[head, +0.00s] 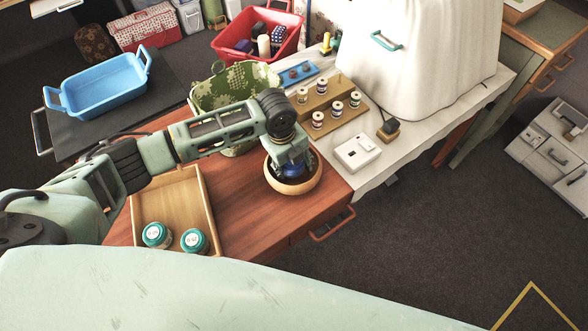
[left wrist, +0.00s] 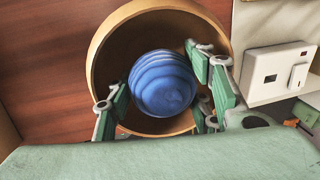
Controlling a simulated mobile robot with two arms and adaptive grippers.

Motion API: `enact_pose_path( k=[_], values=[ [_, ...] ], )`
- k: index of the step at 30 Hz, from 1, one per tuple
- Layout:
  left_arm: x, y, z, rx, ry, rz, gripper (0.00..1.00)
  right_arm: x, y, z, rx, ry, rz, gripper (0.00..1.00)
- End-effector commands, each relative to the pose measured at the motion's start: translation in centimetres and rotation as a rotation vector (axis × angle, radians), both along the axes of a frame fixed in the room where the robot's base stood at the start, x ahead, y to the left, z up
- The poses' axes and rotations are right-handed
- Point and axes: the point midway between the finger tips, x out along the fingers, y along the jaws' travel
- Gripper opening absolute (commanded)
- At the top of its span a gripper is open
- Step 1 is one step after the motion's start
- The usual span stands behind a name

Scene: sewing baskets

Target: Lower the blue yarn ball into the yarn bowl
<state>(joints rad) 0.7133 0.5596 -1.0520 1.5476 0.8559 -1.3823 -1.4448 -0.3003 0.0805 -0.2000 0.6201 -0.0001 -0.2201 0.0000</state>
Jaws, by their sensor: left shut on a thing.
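The blue yarn ball (left wrist: 163,84) is held between the green fingers of my left gripper (left wrist: 160,90). In the head view the gripper (head: 291,168) points down over the yarn bowl, and a bit of the blue ball (head: 293,171) shows beneath it. The yarn bowl (head: 306,190) is a round wooden bowl on the reddish-brown table. Its rim (left wrist: 97,45) surrounds the ball in the left wrist view. The ball appears within the rim; whether it touches the bowl's bottom is hidden. My right gripper is not in view.
A wooden tray (head: 206,184) with two teal-lidded jars (head: 157,235) stands left of the bowl. A green patterned basket (head: 213,92) is behind. A white switch box (head: 357,152) and a thread spool rack (head: 330,104) lie close to the right. Bare tabletop (head: 250,215) is in front.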

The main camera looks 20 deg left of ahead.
Motion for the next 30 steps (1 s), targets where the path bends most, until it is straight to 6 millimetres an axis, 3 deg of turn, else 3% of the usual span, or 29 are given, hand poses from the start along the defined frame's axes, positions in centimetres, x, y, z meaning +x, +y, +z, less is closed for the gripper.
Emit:
enact_pose_path(
  k=[30],
  values=[
    [0.0, 0.0, -1.6, -0.001, -0.001, 0.0, 0.22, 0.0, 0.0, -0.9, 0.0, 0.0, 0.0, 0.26]
  ],
)
